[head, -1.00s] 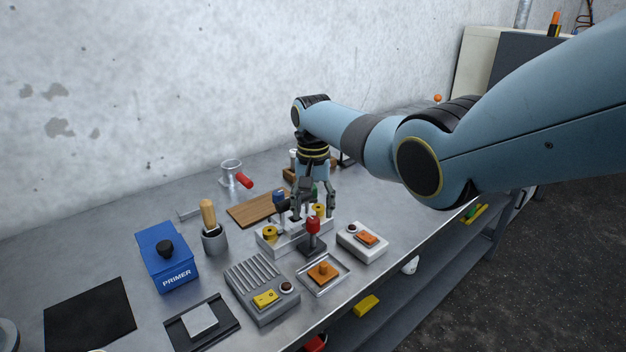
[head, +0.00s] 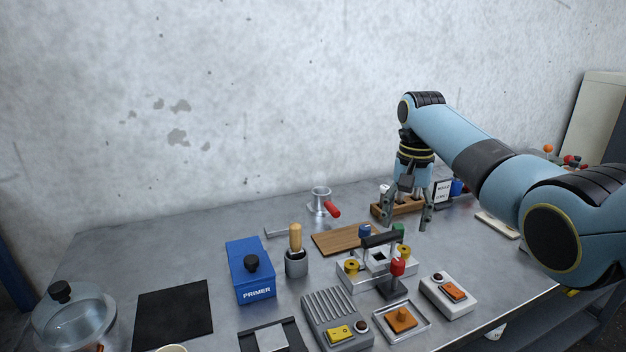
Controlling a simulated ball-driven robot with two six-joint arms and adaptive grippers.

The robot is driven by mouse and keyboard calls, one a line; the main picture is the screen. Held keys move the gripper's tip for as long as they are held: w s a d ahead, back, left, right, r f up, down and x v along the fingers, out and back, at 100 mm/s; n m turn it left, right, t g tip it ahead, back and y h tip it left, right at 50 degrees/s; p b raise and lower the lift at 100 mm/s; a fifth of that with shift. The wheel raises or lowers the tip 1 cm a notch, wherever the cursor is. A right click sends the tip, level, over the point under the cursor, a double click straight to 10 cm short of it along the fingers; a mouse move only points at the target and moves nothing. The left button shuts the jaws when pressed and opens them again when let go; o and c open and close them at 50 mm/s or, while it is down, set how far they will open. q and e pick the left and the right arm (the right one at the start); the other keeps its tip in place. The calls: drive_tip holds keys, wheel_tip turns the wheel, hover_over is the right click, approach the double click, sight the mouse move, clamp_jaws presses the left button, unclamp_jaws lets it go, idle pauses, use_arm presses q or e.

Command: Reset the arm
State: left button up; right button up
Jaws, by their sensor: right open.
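My right gripper (head: 406,217) hangs pointing down from my blue-grey right arm (head: 456,138). Its fingers are apart and nothing shows between them. It is above the table, behind and to the right of a light fixture with yellow spools (head: 351,267) and a black handle (head: 381,239). A wooden rack (head: 382,213) stands behind the fingers and is partly hidden by them. My left gripper is out of view.
On the metal table (head: 95,240) stand a blue PRIMER box (head: 250,285), a brush holder (head: 297,265), a ribbed grey box (head: 338,310), a switch box (head: 449,297), a red-topped stand (head: 397,268) and a glass jar (head: 72,325). A wall rises behind. The back left tabletop is clear.

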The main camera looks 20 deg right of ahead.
drive_tip(key=s+a+f+n+t+h, duration=0.1)
drive_tip(key=s+a+f+n, duration=0.2)
drive_tip(key=s, duration=0.5)
drive_tip(key=s+a+f+n+t, duration=0.1)
drive_tip(key=s+a+f+n, duration=0.1)
drive_tip(key=s+f, duration=0.55)
drive_tip(key=s+a+r+n+t, duration=0.15)
drive_tip(key=s+r, duration=0.25)
drive_tip(key=s, duration=0.6)
drive_tip(key=s+a+r+n, duration=0.25)
drive_tip(key=s+r, duration=0.25)
drive_tip(key=s, duration=0.5)
wheel_tip(320, 180, down, 34)
drive_tip(key=d+g+b, duration=0.1)
drive_tip(key=d+b, duration=0.2)
drive_tip(key=b, duration=0.6)
drive_tip(key=s+f+b, duration=0.4)
drive_tip(key=s+f, duration=0.6)
drive_tip(key=f, duration=0.3)
drive_tip(key=s+f+g+b, duration=0.1)
drive_tip(key=s+f+b, duration=0.4)
drive_tip(key=s+f, duration=0.5)
wheel_tip(320, 180, down, 4)
drive_tip(key=shift+d+r, duration=0.1)
drive_tip(key=shift+d, duration=0.3)
